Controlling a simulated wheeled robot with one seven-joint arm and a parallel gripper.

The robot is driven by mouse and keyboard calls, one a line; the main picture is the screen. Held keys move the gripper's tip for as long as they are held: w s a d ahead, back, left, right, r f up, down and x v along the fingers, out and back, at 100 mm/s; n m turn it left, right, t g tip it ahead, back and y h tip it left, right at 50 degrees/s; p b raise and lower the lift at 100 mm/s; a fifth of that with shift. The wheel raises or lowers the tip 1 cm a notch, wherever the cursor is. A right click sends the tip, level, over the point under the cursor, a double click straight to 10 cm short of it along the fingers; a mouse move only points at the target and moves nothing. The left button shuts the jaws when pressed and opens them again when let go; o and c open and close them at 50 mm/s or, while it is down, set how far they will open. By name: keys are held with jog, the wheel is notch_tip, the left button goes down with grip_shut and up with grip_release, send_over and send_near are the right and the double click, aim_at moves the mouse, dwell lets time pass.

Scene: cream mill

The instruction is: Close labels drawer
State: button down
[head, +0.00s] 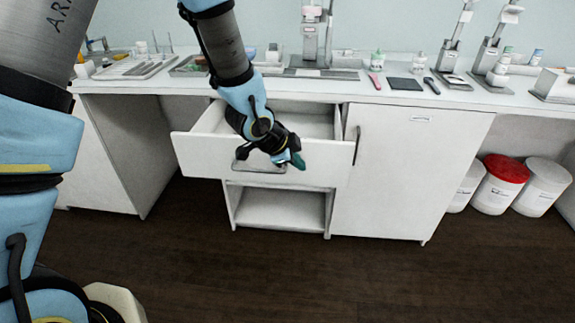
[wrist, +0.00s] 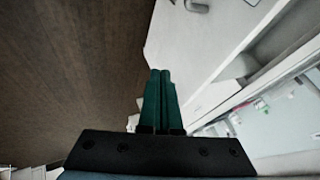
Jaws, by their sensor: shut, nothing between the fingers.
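The white drawer (head: 190,155) is pulled out from the cabinet under the bench in the head view. Its front panel faces me, and part of its inside shows behind my arm. A grey handle plate (head: 260,167) is on the front panel, partly covered by my gripper. My gripper (head: 298,161) is in front of the drawer front, close to the handle's right end. I cannot tell if it touches. In the wrist view the two green fingers (wrist: 159,88) are together and hold nothing, with the white drawer front (wrist: 190,45) just ahead to the right.
A closed cabinet door (head: 410,170) is right of the drawer, and an open shelf (head: 280,207) is below it. The bench top (head: 330,92) carries trays, bottles and instruments. Bins, one with a red lid (head: 507,168), stand at the right. The dark floor in front is clear.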

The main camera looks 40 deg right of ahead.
jog(key=p, duration=0.3)
send_near(318, 172)
notch_tip(318, 172, down, 4)
jog(key=s, duration=0.3)
jog(key=shift+w+d+r+p, duration=0.2)
jog(key=shift+w+d+p, duration=0.45)
jog(key=shift+w+d, duration=0.45)
jog(key=shift+w+d+f, duration=0.2)
jog(key=shift+w+d, duration=0.2)
jog(key=shift+w, duration=0.1)
jog(key=shift+w, duration=0.1)
